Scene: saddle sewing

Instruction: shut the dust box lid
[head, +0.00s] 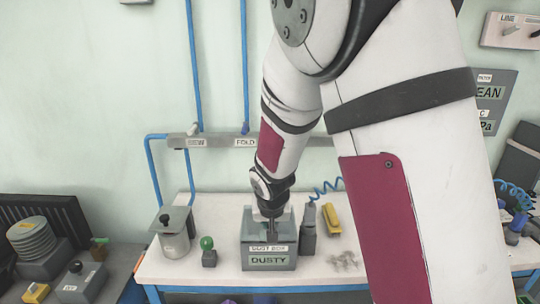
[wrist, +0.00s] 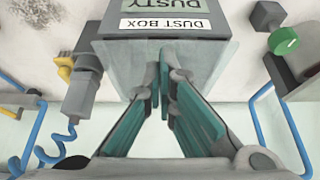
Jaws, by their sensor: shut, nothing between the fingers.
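The dust box (head: 268,260) is a grey box on the white table, with labels reading DUST BOX and DUSTY on its front. My gripper (head: 271,232) points down at the top of the box and hides part of it. In the wrist view the dust box (wrist: 215,45) appears upside down at the top, its labels facing the camera.
A grey canister (head: 174,243) and a green-knobbed block (head: 208,252) stand left of the box. A grey tool (head: 308,232) with a blue coiled hose stands close on its right, then a yellow block (head: 331,219). Blue pipes run up the wall behind.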

